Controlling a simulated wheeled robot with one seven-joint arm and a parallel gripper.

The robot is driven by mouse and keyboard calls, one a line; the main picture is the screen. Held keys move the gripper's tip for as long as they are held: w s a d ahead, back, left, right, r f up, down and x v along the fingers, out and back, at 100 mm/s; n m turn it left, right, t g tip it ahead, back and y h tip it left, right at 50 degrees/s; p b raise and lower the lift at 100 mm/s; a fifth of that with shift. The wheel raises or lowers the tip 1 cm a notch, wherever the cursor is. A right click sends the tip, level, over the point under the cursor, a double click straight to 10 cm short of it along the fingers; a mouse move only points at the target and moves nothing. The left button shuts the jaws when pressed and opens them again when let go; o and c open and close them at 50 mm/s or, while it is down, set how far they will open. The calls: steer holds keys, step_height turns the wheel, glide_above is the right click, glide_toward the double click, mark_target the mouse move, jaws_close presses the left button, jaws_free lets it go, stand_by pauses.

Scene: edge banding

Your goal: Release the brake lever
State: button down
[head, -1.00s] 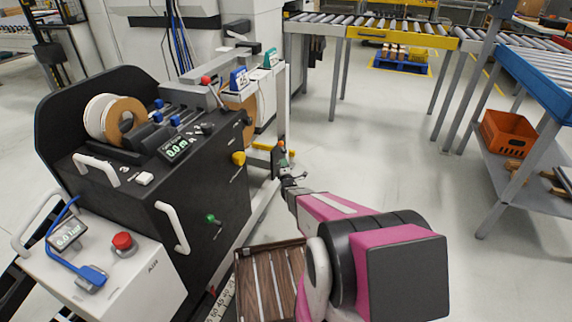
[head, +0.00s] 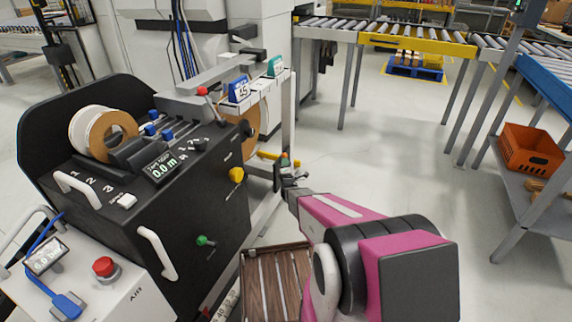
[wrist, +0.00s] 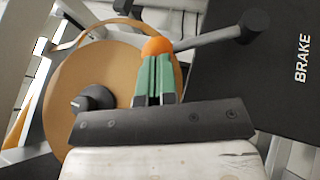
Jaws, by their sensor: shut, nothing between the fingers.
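The brake lever is a grey rod with an orange ball knob (wrist: 157,47) at one end and a dark hub (wrist: 255,22) at the other. The hub is by the black panel marked BRAKE (wrist: 303,58). My gripper (wrist: 157,60) has green fingers, shut together and empty. Their tips are right at the orange knob in the wrist view; whether they touch it I cannot tell. In the head view my gripper (head: 284,168) is beside the far right end of the black machine, and the lever is small and partly hidden there.
The black edge-banding machine (head: 205,215) fills the left, with a yellow knob (head: 236,175) and a green knob (head: 205,241) on its side. A brown roll (wrist: 95,85) is behind my fingers. A slatted wooden crate (head: 275,280) is below my arm.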

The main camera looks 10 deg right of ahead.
steer(key=shift+r, duration=0.1)
steer(key=w+d+r+m+g, duration=0.3)
steer(key=w+d+g, duration=0.3)
steer(key=w, duration=0.3)
steer(key=shift+r+m+g, duration=0.15)
steer(key=shift+m+g, duration=0.25)
steer(key=shift+g, duration=0.1)
stand_by(0.6)
steer(key=shift+w+d, duration=0.1)
steer(key=shift+w, duration=0.05)
stand_by(0.3)
steer(key=s+r, duration=0.7)
steer(key=s, duration=0.5)
steer(key=shift+r, duration=0.4)
steer(key=shift+s, duration=0.15)
